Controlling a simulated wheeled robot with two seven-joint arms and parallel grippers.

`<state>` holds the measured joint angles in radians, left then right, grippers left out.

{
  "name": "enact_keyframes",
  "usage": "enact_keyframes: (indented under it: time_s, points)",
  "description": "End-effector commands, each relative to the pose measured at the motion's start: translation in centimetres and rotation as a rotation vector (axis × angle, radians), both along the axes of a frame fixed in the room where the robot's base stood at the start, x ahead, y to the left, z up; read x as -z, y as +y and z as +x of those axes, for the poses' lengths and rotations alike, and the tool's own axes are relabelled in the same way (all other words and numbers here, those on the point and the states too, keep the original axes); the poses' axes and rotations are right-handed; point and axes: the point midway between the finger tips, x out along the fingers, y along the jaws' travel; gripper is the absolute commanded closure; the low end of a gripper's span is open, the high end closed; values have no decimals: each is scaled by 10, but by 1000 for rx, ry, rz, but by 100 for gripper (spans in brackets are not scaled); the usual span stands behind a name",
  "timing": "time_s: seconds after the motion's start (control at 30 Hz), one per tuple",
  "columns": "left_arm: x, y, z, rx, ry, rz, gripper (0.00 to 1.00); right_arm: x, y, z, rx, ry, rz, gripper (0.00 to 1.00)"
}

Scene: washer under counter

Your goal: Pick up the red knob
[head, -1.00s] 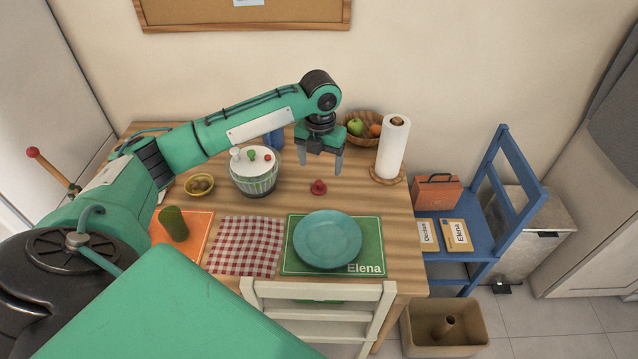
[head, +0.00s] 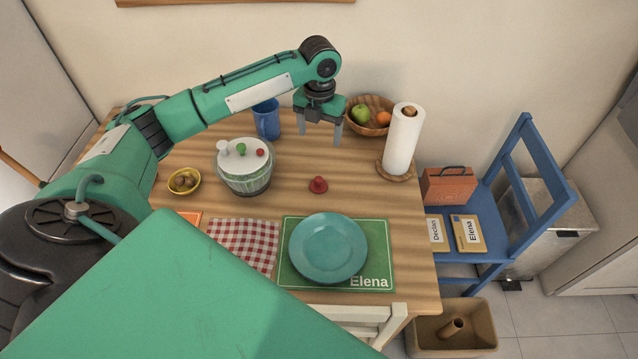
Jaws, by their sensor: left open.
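The red knob (head: 318,184) sits on the wooden table between the white-lidded pot and the paper towel roll, behind the teal plate. My left gripper (head: 320,133) points down above the table, behind the knob in the picture. Its two fingers are apart with nothing between them, and it does not touch the knob. My right gripper does not show.
A pot (head: 245,168) with small coloured pieces on its lid stands left of the knob. A paper towel roll (head: 402,140), a fruit bowl (head: 382,123) and a blue cup (head: 266,119) stand around the gripper. A teal plate (head: 328,247) lies in front. The table around the knob is clear.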

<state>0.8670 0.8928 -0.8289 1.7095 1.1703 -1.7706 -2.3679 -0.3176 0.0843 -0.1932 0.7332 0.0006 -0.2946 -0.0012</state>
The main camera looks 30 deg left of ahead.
Motion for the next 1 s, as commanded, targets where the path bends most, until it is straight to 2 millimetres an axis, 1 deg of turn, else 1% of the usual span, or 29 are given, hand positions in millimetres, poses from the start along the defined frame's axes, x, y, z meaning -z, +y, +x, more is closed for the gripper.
enact_keyframes:
  time_s: [0.03,0.37,0.5,0.63,0.67,0.9,1.0]
  points:
    - [11,0,0,0,0,0,26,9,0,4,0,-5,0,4]
    - [52,0,0,0,0,0,26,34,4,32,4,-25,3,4]
    - [60,0,0,0,0,0,26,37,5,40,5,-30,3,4]
    - [69,0,0,-1,2,1,26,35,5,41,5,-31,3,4]
    - [74,0,0,-1,3,0,26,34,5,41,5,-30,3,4]
    - [120,0,-1,0,3,1,26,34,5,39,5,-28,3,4]
    - [135,0,0,-1,3,0,26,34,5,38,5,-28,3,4]
